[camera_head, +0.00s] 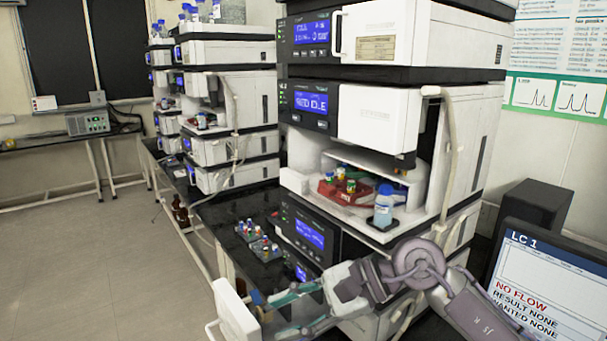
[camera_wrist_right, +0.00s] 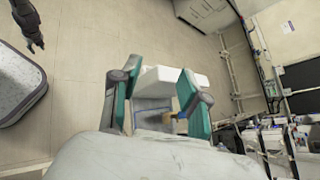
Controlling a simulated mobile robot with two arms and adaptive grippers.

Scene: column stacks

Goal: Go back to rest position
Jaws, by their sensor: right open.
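My right gripper (camera_head: 268,312) is low in the centre of the head view, its teal fingers pointing left. In the right wrist view the gripper (camera_wrist_right: 160,72) is open, its two fingers apart. A white panel with a handle (camera_head: 236,312) is just beyond the fingertips; a white block (camera_wrist_right: 172,78) shows there in the wrist view too. I cannot tell whether the fingers touch it. A small yellowish item (camera_wrist_right: 181,115) shows between the fingers, partly hidden. A dark gripper, likely my left (camera_wrist_right: 34,42), hangs at the wrist view's upper left, its jaws unclear.
A tall instrument stack (camera_head: 400,120) stands behind my right arm, with a red vial tray (camera_head: 335,195) and a blue-capped bottle (camera_head: 384,208) in its open bay. A vial rack (camera_head: 258,243) sits on the black bench. A monitor (camera_head: 545,290) is at right. The left floor is clear.

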